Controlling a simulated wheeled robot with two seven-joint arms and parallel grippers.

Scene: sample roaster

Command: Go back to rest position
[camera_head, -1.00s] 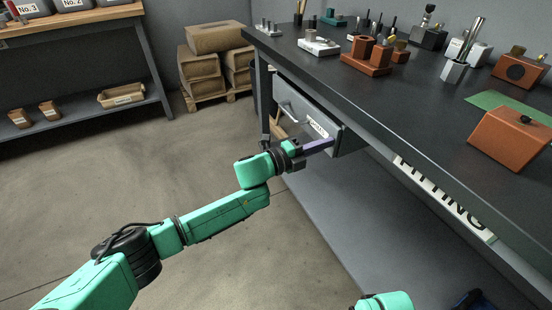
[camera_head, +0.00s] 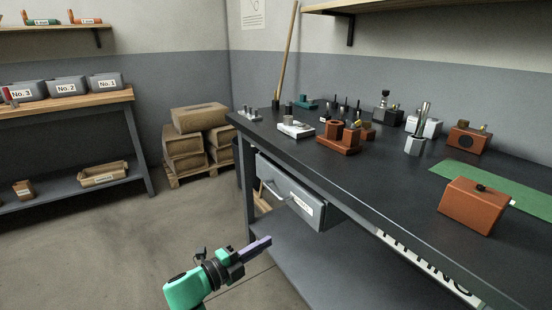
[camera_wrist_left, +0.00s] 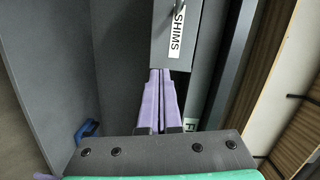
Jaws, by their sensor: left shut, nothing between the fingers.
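My left gripper (camera_head: 262,243) has purple fingers and is shut and empty. It is below and in front of the grey drawer (camera_head: 290,190) under the bench's near left end, apart from it in the head view. In the left wrist view the closed fingers (camera_wrist_left: 161,100) point toward the drawer face (camera_wrist_left: 171,55), which carries a SHIMS label. My right gripper is not in view.
A dark workbench (camera_head: 385,195) fills the right, with an orange block (camera_head: 473,208), orange holder (camera_head: 340,140) and green mat (camera_head: 500,190) on it. A shelf rack (camera_head: 75,98) and boxes on a pallet (camera_head: 185,145) stand behind left. Open floor (camera_head: 110,240) lies left.

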